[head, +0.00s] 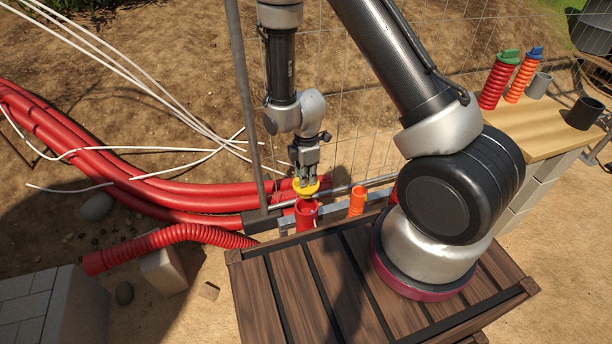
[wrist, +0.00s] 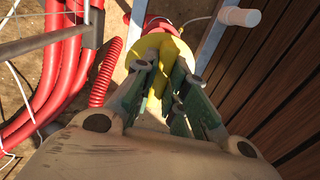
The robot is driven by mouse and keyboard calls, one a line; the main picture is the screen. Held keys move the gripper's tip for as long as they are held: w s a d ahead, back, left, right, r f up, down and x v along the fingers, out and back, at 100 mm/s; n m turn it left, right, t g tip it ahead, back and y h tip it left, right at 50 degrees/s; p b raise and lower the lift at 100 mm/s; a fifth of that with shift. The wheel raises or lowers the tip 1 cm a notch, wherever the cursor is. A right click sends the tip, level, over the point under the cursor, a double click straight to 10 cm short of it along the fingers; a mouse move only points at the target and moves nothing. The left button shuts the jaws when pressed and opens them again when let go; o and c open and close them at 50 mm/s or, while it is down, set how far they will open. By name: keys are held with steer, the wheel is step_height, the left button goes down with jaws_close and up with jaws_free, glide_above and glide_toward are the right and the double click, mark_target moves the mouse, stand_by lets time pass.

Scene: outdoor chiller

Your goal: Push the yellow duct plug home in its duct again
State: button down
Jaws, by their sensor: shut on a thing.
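The yellow duct plug (head: 306,190) is in my gripper (head: 305,178), just at the mouth of an upright red duct (head: 306,214) in the head view. In the wrist view my gripper (wrist: 167,85) is shut on the raised grip of the yellow plug (wrist: 149,49). The plug's round flange covers most of the red duct's end (wrist: 157,22) there. I cannot tell how deep the plug sits in the duct, as its lower part is hidden.
A shorter orange duct (head: 357,201) stands right of the red one, by a metal rail. Wooden slats (head: 290,290) lie in front. A mesh fence post (head: 247,100) rises close on the left. Thick red pipes (head: 150,195) run left. Capped ducts (head: 497,82) stand on a bench at right.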

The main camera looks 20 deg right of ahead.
mark_target(306, 197)
steer(key=shift+d+f, duration=0.1)
steer(key=shift+f, duration=2.8)
steer(key=shift+f, duration=1.4)
steer(key=shift+f, duration=0.45)
steer(key=shift+f, duration=0.45)
steer(key=c, duration=0.9)
jaws_free()
steer(key=shift+r, duration=0.1)
